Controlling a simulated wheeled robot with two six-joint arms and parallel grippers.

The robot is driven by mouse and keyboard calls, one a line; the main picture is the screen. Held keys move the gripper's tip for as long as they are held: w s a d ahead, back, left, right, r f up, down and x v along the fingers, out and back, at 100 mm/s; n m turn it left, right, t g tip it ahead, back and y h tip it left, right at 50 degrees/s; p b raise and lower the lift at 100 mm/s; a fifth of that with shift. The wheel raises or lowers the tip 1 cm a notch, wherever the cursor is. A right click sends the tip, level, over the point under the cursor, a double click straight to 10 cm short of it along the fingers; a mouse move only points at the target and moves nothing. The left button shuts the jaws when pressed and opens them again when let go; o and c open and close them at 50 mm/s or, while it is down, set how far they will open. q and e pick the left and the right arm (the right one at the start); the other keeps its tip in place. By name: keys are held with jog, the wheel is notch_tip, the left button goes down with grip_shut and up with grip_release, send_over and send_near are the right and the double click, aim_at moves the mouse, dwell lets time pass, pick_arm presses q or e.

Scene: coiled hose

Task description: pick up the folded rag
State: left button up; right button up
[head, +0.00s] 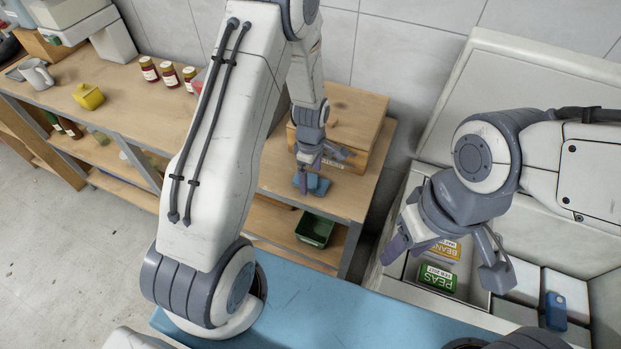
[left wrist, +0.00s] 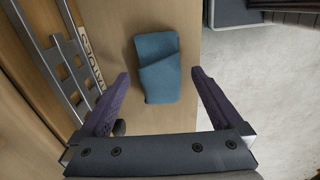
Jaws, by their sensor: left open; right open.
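The folded rag (left wrist: 158,66) is blue and lies flat on the wooden shelf top. In the head view the rag (head: 319,187) shows partly behind my left gripper (head: 318,165), near the front edge of the shelf top. My left gripper is open and points down at the rag. In the left wrist view the rag lies between and a little beyond the two purple fingertips of the left gripper (left wrist: 160,74); no contact is visible. My right gripper (head: 444,264) is open and empty above the open white chest at the right.
A wooden box (head: 352,115) with a label stands right behind the rag. Jars (head: 169,75), a yellow pot (head: 88,96) and a grey mug (head: 37,73) stand further left. A green bin (head: 315,229) is on the lower shelf. Boxes of food (head: 437,277) lie in the chest.

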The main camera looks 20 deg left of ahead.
aim_at(311, 179)
pick_arm(q)
jog(key=shift+f, duration=0.35)
jog(key=shift+c, duration=0.3)
jog(key=c, duration=1.3)
jog(key=shift+o, duration=0.2)
jog(key=shift+r, duration=0.1)
notch_tip(311, 179, up, 10)
jog(key=b, duration=0.2)
